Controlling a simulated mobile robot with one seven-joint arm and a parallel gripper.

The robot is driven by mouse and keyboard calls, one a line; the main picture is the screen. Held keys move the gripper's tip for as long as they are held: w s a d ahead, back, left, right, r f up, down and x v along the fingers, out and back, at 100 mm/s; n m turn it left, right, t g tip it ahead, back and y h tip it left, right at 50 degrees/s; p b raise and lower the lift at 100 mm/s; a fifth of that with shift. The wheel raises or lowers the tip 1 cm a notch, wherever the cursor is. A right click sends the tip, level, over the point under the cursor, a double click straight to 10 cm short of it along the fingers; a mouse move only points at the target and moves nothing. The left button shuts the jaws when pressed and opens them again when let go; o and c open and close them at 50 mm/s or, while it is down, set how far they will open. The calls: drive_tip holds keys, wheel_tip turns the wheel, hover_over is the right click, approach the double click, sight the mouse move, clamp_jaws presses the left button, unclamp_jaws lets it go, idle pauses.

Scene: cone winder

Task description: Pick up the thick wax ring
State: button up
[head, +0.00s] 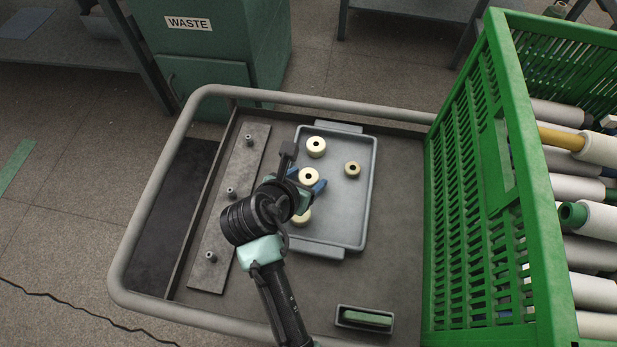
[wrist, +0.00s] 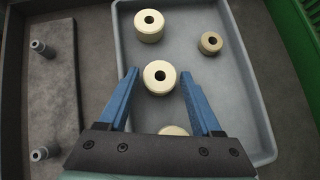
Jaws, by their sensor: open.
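Several wax rings lie in a grey tray (head: 345,225). A cream ring (head: 309,176) sits mid-tray; in the wrist view this middle ring (wrist: 159,80) shows between my blue fingertips. Another cream ring (head: 316,147) is at the back, and it shows a tall side wall in the wrist view (wrist: 149,28). A smaller tan ring (head: 352,169) is to the right. A third cream ring (head: 302,218) is partly hidden by my arm. I cannot tell surely which cream ring is thickest. My gripper (wrist: 160,73) is open, one finger each side of the middle ring; contact is not visible.
A metal plate with upright pegs (head: 231,192) lies left of the tray. A green crate (head: 480,200) of cones and tubes stands at the right. A small box with a green block (head: 367,319) is at the front. The cart's rail (head: 150,220) surrounds the left side.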

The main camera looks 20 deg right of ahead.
clamp_jaws()
drive_tip(key=shift+r, duration=0.1)
